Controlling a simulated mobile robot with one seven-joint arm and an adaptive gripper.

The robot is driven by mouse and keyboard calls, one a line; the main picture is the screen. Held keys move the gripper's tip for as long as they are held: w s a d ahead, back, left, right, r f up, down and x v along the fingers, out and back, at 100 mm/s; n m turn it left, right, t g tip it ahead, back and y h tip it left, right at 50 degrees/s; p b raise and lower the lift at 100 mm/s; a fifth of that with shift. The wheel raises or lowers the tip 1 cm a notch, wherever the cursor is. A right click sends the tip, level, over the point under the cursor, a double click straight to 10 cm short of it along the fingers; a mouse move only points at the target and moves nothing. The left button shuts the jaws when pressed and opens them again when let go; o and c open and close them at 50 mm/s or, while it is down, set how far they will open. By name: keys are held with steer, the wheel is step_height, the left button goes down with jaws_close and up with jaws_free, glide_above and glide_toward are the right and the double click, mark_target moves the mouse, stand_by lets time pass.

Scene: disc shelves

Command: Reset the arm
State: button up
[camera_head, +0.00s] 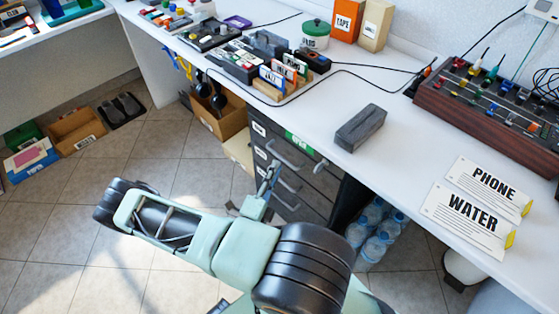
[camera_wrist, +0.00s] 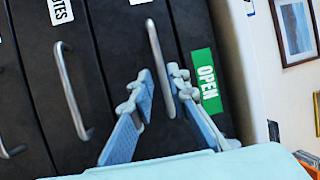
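My gripper (camera_wrist: 160,82) shows in the wrist view with its two light blue fingers apart. A silver drawer handle (camera_wrist: 153,45) appears between the fingertips, close to the right one; I cannot tell whether they touch. In the head view my gripper (camera_head: 270,178) is small, in front of the dark drawer cabinet (camera_head: 322,183) under the counter. My pale green arm (camera_head: 240,245) reaches across the bottom of the view, bent at the black joint on the left. The drawers look closed. A green OPEN label (camera_wrist: 206,80) is right of the handle in the wrist view.
The white counter (camera_head: 400,165) above holds a grey block (camera_head: 361,128), PHONE (camera_head: 488,189) and WATER (camera_head: 465,220) signs and a control panel (camera_head: 490,105). Water bottles (camera_head: 377,232) stand right of the cabinet.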

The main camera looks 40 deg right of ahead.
steer(key=shift+v, duration=0.85)
steer(key=shift+w, duration=0.1)
